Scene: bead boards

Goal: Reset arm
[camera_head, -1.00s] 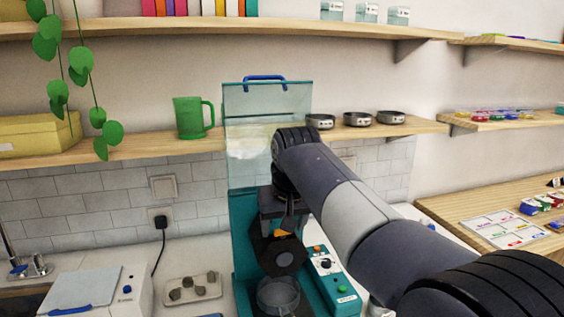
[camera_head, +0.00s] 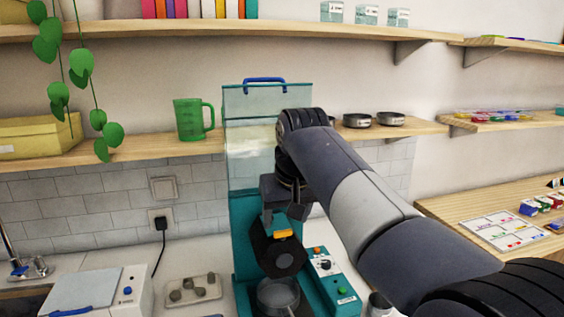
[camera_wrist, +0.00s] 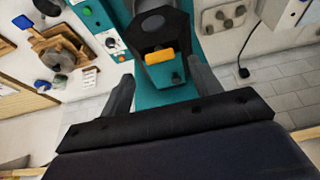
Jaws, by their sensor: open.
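My gripper (camera_head: 297,212) is open and empty in front of the teal machine (camera_head: 243,240), partly hidden behind my wrist. In the wrist view my gripper's (camera_wrist: 162,68) two fingers stand wide apart, with the machine's black spout (camera_wrist: 160,22) and orange tab (camera_wrist: 160,57) seen between them. In the head view the orange tab (camera_head: 283,233) sits on top of the black spout (camera_head: 283,257), just below my gripper. A clear bowl (camera_head: 277,296) stands under the spout. The machine's clear hopper (camera_head: 250,130) is partly behind my arm.
A shelf with a green mug (camera_head: 192,119) and small metal pans (camera_head: 375,119) runs behind. A tray of grey lumps (camera_head: 193,289) and a white scale-like box (camera_head: 95,291) are at lower left. A control panel (camera_head: 331,275) is right of the spout.

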